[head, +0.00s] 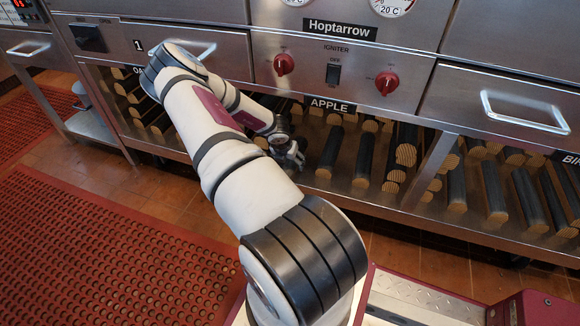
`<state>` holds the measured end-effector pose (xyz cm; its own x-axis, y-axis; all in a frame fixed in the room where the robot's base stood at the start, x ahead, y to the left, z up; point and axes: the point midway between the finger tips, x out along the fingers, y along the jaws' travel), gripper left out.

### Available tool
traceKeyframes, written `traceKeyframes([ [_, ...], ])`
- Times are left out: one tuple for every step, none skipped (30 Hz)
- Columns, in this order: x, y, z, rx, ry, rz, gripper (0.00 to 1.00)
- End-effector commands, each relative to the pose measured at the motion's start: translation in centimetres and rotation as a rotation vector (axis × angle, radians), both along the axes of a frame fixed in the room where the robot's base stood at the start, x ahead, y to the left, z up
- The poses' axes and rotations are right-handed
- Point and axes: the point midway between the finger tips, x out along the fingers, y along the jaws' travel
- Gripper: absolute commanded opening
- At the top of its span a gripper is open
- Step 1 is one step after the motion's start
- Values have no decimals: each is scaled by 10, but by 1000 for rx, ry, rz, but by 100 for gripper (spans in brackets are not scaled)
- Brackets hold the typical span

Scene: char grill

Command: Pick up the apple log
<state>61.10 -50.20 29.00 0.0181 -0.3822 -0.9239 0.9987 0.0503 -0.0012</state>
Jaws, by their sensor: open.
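Several apple logs, dark-barked with pale cut ends, lie on the shelf under the APPLE label (332,105). One apple log (330,152) lies just right of my gripper, and another log (364,160) lies further right. My gripper (296,158) is at the front of the apple section, its fingers small in the view and partly hidden by my wrist. It is open, and no log shows in it. My arm hides the left part of this section.
A steel divider (428,170) stands right of the apple logs, with more logs beyond it. Logs under another label (122,72) lie at left. The grill's control panel (340,65) with red knobs overhangs the shelf. A red perforated mat (110,255) covers the floor at left.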

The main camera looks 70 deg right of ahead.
Motion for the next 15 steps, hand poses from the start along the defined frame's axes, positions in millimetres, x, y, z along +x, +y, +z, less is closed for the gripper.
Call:
traceKeyframes([
  [0, -3, -8, 0, 0, 1, 75],
  [0, -4, -10, 0, 0, 1, 75],
  [0, -4, -11, 0, 0, 1, 75],
  [0, -5, -12, 0, -1, 0, 75],
  [0, -5, -13, 0, -1, 0, 75],
  [1, -5, -13, 0, -1, 0, 75],
  [1, -5, -13, 0, -1, -1, 75],
  [1, -6, -12, 0, -1, -1, 75],
  [1, -5, -12, 0, -1, -1, 75],
  [1, -5, -12, 0, -1, -1, 75],
  [1, -5, -12, 0, -1, -1, 75],
  [1, -5, -12, 0, -1, -1, 68],
  [1, -5, -12, 0, -1, -1, 61],
  [1, -5, -12, 0, -1, 0, 55],
  [1, -5, -12, 0, -1, 0, 46],
])
